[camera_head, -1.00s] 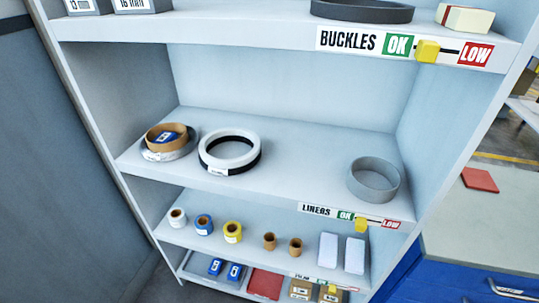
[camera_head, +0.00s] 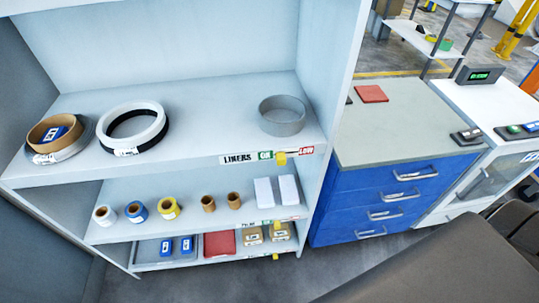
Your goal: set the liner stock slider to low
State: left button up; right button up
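The liner stock slider is a yellow knob (camera_head: 280,158) on the front edge of the middle shelf. It sits just right of the green OK mark (camera_head: 265,155), at the OK end of its short track. The red LOW mark (camera_head: 306,151) is at the right end of the strip. The LINERS label (camera_head: 238,159) is to the left. Neither gripper shows in the head view. A dark grey part of my own arm fills the lower right, clear of the slider in the picture.
The shelf (camera_head: 190,150) holds a grey ring (camera_head: 283,116), a white ring (camera_head: 132,122) and a brown ring (camera_head: 55,133). Tape rolls and boxes stand on lower shelves. A blue drawer cabinet (camera_head: 390,190) stands right of the rack. Grey floor lies in front.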

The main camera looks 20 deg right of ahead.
aim_at(281, 159)
jog(key=z, duration=1.85)
jog(key=k, duration=0.95)
jog(key=u, duration=2)
